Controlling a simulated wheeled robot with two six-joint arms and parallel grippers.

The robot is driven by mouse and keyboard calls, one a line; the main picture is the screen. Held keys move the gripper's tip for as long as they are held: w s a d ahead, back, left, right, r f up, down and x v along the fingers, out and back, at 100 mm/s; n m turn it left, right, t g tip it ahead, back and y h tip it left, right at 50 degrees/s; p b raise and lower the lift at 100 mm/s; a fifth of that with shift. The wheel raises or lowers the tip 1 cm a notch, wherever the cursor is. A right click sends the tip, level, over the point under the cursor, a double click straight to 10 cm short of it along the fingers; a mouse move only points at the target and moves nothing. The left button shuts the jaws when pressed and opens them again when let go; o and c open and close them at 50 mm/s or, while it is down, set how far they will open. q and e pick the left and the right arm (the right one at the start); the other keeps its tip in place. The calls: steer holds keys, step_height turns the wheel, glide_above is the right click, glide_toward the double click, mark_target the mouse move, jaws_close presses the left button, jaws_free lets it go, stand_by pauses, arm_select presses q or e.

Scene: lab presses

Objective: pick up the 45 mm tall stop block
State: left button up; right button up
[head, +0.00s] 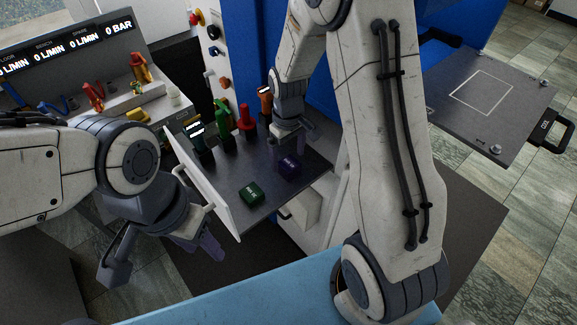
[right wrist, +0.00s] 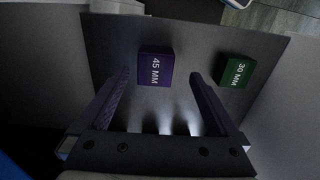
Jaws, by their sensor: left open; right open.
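The stop block marked 45 MM is purple; in the right wrist view the 45 mm block (right wrist: 155,69) lies ahead of my right gripper (right wrist: 160,76), in line with the gap between the fingertips. My right gripper is open and empty, with a finger to each side of that line and no visible contact. In the head view the purple block (head: 290,167) sits on the dark shelf (head: 222,178), just below my right gripper (head: 291,140). My left gripper (head: 160,258) is open and empty, left of the shelf's white panel.
Green and red handled items (head: 244,117) stand at the shelf's back. A white panel (head: 203,185) edges the shelf's left. A light-blue surface (head: 235,295) lies in front.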

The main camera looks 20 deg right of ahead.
mark_target(289, 163)
steer(key=f, duration=0.1)
steer(key=f+p, duration=0.1)
steer(key=f, duration=0.2)
steer(key=shift+w+d+p, duration=0.2)
steer(key=shift+d+p, duration=0.05)
steer(key=shift+p, duration=0.1)
steer(key=shift+f, duration=0.6)
jaws_close()
